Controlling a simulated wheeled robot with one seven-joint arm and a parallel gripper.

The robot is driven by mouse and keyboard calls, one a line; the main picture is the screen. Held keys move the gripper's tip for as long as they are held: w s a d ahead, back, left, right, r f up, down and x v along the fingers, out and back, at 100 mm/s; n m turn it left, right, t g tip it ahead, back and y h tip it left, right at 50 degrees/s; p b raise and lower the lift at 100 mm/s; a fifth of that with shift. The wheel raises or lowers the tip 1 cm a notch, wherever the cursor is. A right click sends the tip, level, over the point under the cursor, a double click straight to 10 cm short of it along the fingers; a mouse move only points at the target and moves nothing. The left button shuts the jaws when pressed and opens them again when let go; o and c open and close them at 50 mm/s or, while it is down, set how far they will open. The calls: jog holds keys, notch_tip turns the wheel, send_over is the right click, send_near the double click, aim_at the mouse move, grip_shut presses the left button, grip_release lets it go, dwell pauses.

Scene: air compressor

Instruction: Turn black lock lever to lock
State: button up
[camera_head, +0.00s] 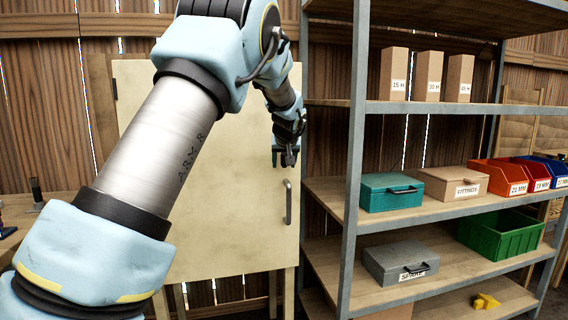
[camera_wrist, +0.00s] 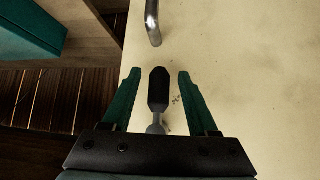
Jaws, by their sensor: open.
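The black lock lever (camera_wrist: 158,90) sits on the cream cabinet door and shows in the wrist view as a black grip on a short metal stem. It lies between the two green fingers of my gripper (camera_wrist: 158,75), with a gap on each side. The fingers are open and do not appear to touch it. In the head view my gripper (camera_head: 286,157) is at the upper right edge of the cabinet door (camera_head: 225,225). I cannot clearly tell the lever from my gripper in that view.
A metal door handle (camera_head: 288,202) is just below my gripper in the head view; it also shows in the wrist view (camera_wrist: 153,22). A metal-framed shelf (camera_head: 355,150) stands close on the right, holding a teal case (camera_head: 390,195), boxes and bins.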

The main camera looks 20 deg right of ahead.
jog(key=b+v, duration=0.2)
jog(key=v, duration=0.8)
jog(key=shift+s+r, duration=0.2)
jog(key=shift+s, duration=0.05)
jog(key=shift+a, duration=0.2)
